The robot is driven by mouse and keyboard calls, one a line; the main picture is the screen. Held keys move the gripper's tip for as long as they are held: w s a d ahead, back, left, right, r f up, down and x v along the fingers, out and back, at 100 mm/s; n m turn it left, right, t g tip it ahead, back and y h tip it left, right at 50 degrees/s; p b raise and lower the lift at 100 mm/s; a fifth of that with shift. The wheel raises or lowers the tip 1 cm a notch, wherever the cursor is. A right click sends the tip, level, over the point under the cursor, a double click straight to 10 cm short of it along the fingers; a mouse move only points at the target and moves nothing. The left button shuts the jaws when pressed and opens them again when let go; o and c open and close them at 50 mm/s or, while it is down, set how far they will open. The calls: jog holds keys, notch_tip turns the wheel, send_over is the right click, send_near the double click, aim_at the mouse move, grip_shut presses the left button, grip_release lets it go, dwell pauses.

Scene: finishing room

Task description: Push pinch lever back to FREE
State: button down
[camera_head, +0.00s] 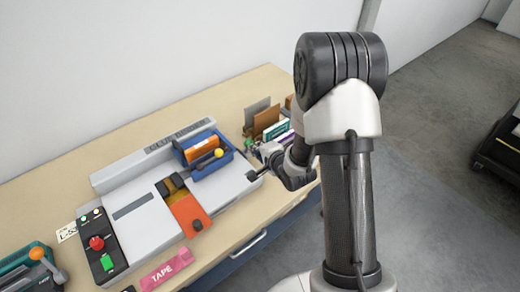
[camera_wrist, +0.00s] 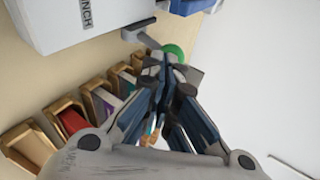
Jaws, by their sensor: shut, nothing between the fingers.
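The machine (camera_wrist: 75,22) shows at the top left of the wrist view, with a label ending in "NCH" on its side. A grey lever arm (camera_wrist: 139,29) sticks out from its edge. A round green part (camera_wrist: 174,51) shows beside the lever, partly hidden by my fingertips; I cannot tell whether it is the lever's knob. My gripper (camera_wrist: 165,72) is shut and empty, its tips close to the lever's outer end. Contact cannot be told. In the head view the pale grey machine (camera_head: 232,183) lies on the bench, my wrist at its right end. The FREE mark is not readable.
Several wooden slots with boards and cards (camera_wrist: 70,118) stand beside my gripper. A control box (camera_head: 100,262), pink TAPE piece (camera_head: 166,270) and orange-knobbed device (camera_head: 40,265) lie left.

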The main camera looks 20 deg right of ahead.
aim_at(250, 141)
jog(key=w+r+g+p, duration=0.1)
jog(key=p, duration=0.1)
jog(key=w+a+g+p, duration=0.1)
jog(key=p, duration=0.2)
jog(key=w+r+g+h+p, duration=0.1)
jog(key=p, duration=0.2)
jog(key=shift+w+a+r+n+g, duration=0.3)
jog(key=shift+w+a+r+g, duration=0.05)
jog(key=shift+w+g, duration=0.05)
jog(key=shift+w+a+f+p, duration=0.1)
jog(key=shift+w+a+p, duration=0.15)
jog(key=shift+w, duration=0.3)
jog(key=shift+w+a+p, duration=0.2)
jog(key=shift+w+p, duration=0.15)
jog(key=shift+w, duration=0.25)
jog(key=shift+w+a+f+p, duration=0.1)
jog(key=shift+w+a+p, duration=0.15)
jog(key=shift+w, duration=0.4)
jog(key=shift+r, duration=0.1)
